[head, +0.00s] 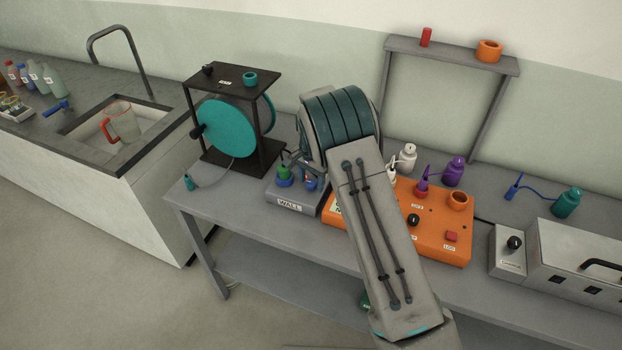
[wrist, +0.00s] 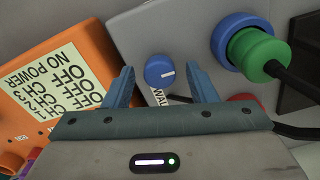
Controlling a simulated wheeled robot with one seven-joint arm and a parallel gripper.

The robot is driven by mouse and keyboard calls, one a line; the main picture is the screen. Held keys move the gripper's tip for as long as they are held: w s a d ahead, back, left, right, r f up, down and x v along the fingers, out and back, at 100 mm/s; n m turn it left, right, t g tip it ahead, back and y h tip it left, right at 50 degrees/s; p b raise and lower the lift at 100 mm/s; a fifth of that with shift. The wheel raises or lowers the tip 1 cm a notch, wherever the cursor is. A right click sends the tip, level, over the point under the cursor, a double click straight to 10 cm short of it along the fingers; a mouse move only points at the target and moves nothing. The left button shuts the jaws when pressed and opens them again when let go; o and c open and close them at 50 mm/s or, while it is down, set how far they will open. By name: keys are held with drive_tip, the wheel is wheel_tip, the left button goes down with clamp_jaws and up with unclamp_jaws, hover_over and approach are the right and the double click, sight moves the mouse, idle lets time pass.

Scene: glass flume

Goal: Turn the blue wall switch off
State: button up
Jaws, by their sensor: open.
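The blue wall switch (wrist: 159,70) is a round knob with a white pointer line, on a grey box (wrist: 185,25). In the wrist view its line points to the right. My gripper (wrist: 162,86) is open, its two blue fingers on either side of the knob; I cannot tell whether they touch it. In the head view the grey box labelled WALL (head: 290,206) stands on the bench, and the switch (head: 310,184) is partly hidden by my arm. A green plug (wrist: 258,53) sits in a blue socket (wrist: 226,38) beside the switch.
An orange panel (head: 447,222) stands right of the box, with a NO POWER / OFF label (wrist: 50,82). A teal cable reel (head: 226,128) stands behind on the left. A grey shelf frame (head: 450,55) and several small bottles are at the back right.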

drive_tip(key=c, duration=1)
drive_tip(key=shift+f+n+b, duration=0.1)
drive_tip(key=shift+n+b, duration=0.2)
drive_tip(key=shift+b, duration=0.1)
drive_tip(key=n+b, duration=0.2)
drive_tip(key=shift+f+n, duration=0.1)
drive_tip(key=shift+n, duration=0.2)
drive_tip(key=n+b, duration=0.3)
drive_tip(key=n, duration=0.2)
drive_tip(key=shift+n, duration=0.3)
drive_tip(key=n+b, duration=0.1)
drive_tip(key=n, duration=0.1)
drive_tip(key=n+b, duration=0.1)
drive_tip(key=n, duration=0.1)
drive_tip(key=shift+r+n, duration=0.2)
drive_tip(key=shift+n, duration=2.3)
